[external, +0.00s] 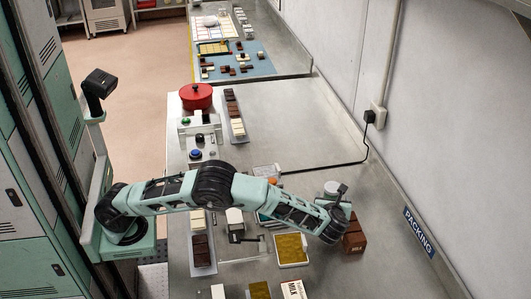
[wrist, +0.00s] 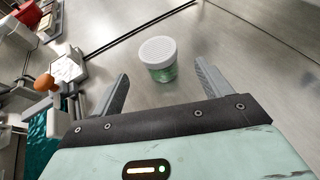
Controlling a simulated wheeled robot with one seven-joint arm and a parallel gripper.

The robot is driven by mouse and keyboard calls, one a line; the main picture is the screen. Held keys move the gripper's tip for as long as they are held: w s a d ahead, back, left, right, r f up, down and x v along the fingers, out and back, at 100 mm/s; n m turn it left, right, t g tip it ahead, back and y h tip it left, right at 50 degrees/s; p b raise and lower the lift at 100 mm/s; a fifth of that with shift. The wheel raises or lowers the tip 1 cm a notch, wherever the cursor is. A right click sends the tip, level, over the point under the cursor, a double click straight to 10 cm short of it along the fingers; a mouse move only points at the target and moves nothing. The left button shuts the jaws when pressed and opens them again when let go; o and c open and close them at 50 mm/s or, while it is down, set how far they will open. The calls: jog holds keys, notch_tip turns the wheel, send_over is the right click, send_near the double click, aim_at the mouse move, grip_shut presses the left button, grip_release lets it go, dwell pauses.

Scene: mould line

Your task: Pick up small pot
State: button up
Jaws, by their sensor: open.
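A small pot (wrist: 159,60) with a white ridged lid and a greenish body stands on the steel worktop in the wrist view. In the external view its pale lid (external: 331,187) shows beside the end of my arm, and its body is mostly hidden. My gripper (wrist: 162,72) is open and empty. Its two fingers point toward the pot, one on each side. The pot appears just beyond or between the fingertips, and I cannot tell if they touch it.
A brown box (external: 354,240) stands close to my gripper on the right. A red lidded pot (external: 196,97) is farther back. A black cable (external: 340,165) crosses the bench to the wall.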

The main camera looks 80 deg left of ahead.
jog(key=p+x, duration=0.1)
jog(key=x, duration=0.9)
jog(key=c, duration=1.1)
